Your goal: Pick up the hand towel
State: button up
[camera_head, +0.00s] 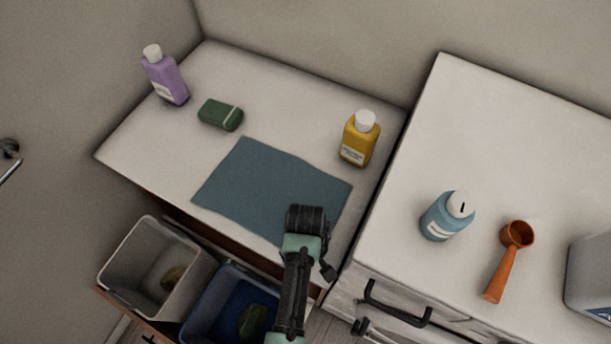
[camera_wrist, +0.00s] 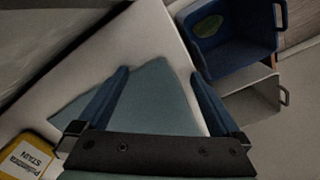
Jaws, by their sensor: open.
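The hand towel (camera_head: 264,186) is a flat blue-grey cloth lying on the white counter, near its front edge. In the wrist view the towel (camera_wrist: 158,105) lies between and beyond my two fingers. My gripper shows at the wrist view's middle (camera_wrist: 162,90), with its blue fingers spread wide apart and nothing held between them. In the head view my arm's dark end (camera_head: 308,222) is over the towel's front right part and hides some of it. The fingertips are hidden there, and I cannot tell whether they touch the cloth.
A yellow bottle (camera_head: 358,140), a green soap bar (camera_head: 220,114) and a purple bottle (camera_head: 166,78) stand around the towel. Two open bins, grey (camera_head: 125,262) and blue (camera_head: 205,312), are below the front edge. A higher counter (camera_head: 440,130) with a blue bottle (camera_head: 441,222) and orange scoop (camera_head: 502,272) is right.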

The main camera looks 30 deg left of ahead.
jog(key=shift+f, duration=0.15)
grip_shut()
dwell(0.8)
notch_tip(320, 180, up, 12)
jog(key=p, duration=1)
